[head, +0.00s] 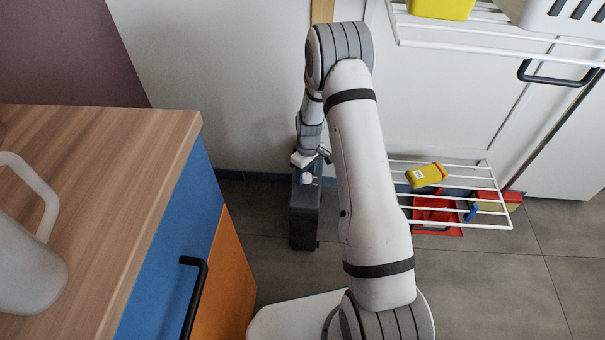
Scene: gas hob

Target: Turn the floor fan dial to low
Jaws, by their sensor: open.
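A dark grey upright box (304,222), which looks like the floor fan's body, stands on the tiled floor close to the back wall. A small white round part (307,178) shows at its top, just under my gripper; it may be the dial. My gripper (308,168) points down over the top of the box, with its jaws open. I cannot tell whether the fingers touch the white part. My wrist and fingers hide much of the box's top, so the dial's marks and setting cannot be read.
A wooden-topped cabinet (95,165) with a white jug (30,255) stands at left; its black handle (194,295) sticks out. At right, a white wire rack (478,205) holds a yellow item (427,175) above a red bin (436,212). Floor (490,280) is clear at lower right.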

